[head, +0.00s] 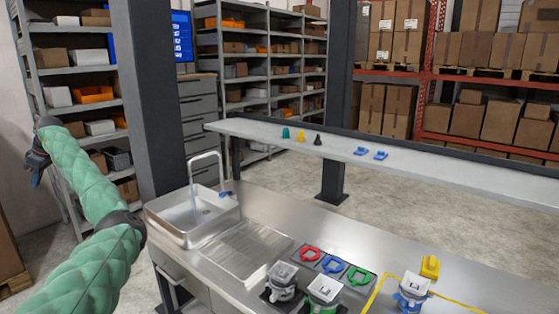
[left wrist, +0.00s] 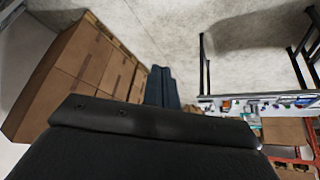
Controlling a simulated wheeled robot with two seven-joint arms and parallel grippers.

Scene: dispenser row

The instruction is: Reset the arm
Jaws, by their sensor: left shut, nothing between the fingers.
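My left arm, in a green quilted sleeve, comes in from the bottom left of the head view and is raised to the left. Its left gripper (head: 37,168) is at the far left, in front of the grey shelving, well away from the counter. It is shut and empty. In the left wrist view the dark fingers (left wrist: 163,88) lie together with nothing between them. My right gripper is in neither view.
The steel counter (head: 310,239) holds a sink (head: 194,218), red, blue and green rings (head: 333,264), several dispensers (head: 325,290) and a yellow block (head: 430,267). A long shelf (head: 440,171) behind bears small coloured items. Cardboard boxes (left wrist: 85,66) show in the left wrist view.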

